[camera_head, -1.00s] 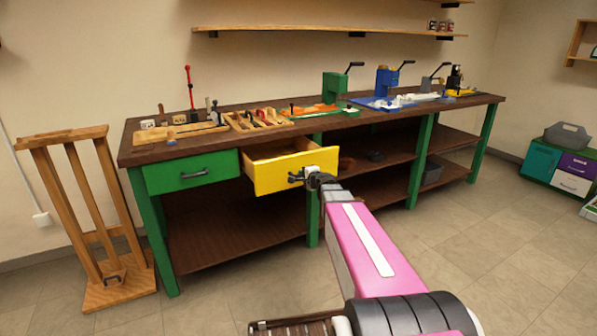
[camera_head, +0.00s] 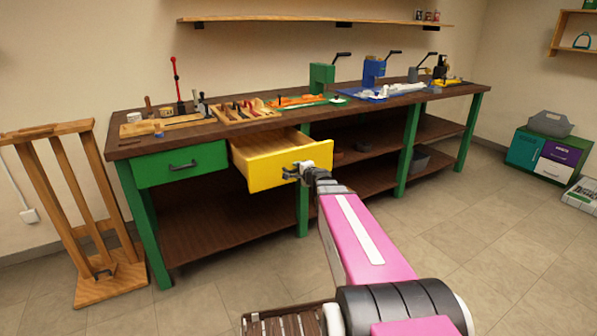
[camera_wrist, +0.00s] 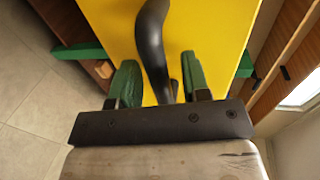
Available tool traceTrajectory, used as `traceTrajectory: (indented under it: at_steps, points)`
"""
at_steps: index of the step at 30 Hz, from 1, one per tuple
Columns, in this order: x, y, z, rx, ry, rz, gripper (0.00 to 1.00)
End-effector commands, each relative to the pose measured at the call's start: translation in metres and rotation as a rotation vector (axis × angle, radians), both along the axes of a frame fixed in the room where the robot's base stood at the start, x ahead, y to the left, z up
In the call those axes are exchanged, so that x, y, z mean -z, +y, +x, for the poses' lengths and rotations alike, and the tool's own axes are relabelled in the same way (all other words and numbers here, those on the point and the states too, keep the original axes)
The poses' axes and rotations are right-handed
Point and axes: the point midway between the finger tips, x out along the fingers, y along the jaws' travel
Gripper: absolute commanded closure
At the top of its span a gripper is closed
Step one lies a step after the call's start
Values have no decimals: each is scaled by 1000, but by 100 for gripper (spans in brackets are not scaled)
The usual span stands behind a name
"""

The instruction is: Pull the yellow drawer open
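The yellow drawer (camera_head: 275,168) stands part way out of the workbench, with its open top showing. Its front fills much of the wrist view (camera_wrist: 215,25). Its dark curved handle (camera_wrist: 151,40) runs between the two green fingers of my gripper (camera_wrist: 158,80). The fingers stand one on each side of the handle and hold it, though narrow strips of yellow show beside it. In the head view my gripper (camera_head: 308,172) is at the middle right of the drawer front, covering part of the handle.
A closed green drawer (camera_head: 180,164) is left of the yellow one. The workbench (camera_head: 215,128) carries tools, trays and presses. A wooden rack (camera_head: 62,215) stands at the left. The floor (camera_head: 480,235) right of my arm is clear.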

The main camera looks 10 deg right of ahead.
Motion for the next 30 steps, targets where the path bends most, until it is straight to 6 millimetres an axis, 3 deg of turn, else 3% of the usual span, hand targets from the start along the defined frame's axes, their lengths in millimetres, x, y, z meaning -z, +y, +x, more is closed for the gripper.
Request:
traceTrajectory:
  at_steps: [11,24,30]
  points:
    - [-4,-4,-16,1,0,1,57]
    - [-20,-27,-88,2,0,1,57]
    - [-23,-33,-101,1,0,0,57]
